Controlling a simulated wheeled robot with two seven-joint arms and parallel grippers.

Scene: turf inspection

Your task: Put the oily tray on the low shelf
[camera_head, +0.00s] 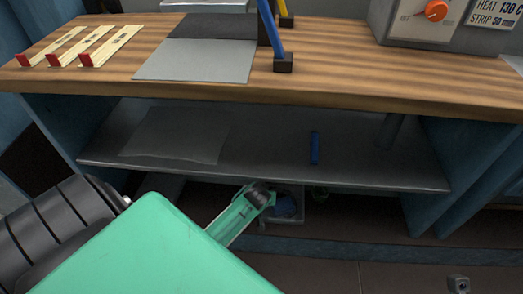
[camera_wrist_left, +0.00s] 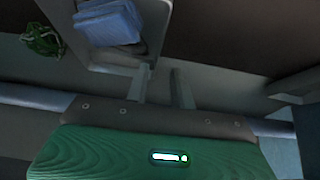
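A grey tray (camera_head: 300,215) stands in the dark space below the grey shelf (camera_head: 265,160) under the bench. A folded blue cloth (camera_wrist_left: 108,22) lies in it. In the left wrist view the tray's wall (camera_wrist_left: 158,30) shows at the upper left. My left gripper (camera_head: 268,188) is at the tray's left side in the head view, partly hiding it. In the left wrist view the left gripper (camera_wrist_left: 160,72) is open: its fingers stand apart, one at the tray's corner. I cannot tell whether it touches. Oil on the tray cannot be made out. My right gripper is not in view.
A green crumpled thing (camera_wrist_left: 42,40) lies beside the tray. The shelf above holds a pale sheet (camera_head: 175,135) and a blue bar (camera_head: 315,148), with bare room between and around them. A blue side panel (camera_head: 440,190) bounds the space on the right.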

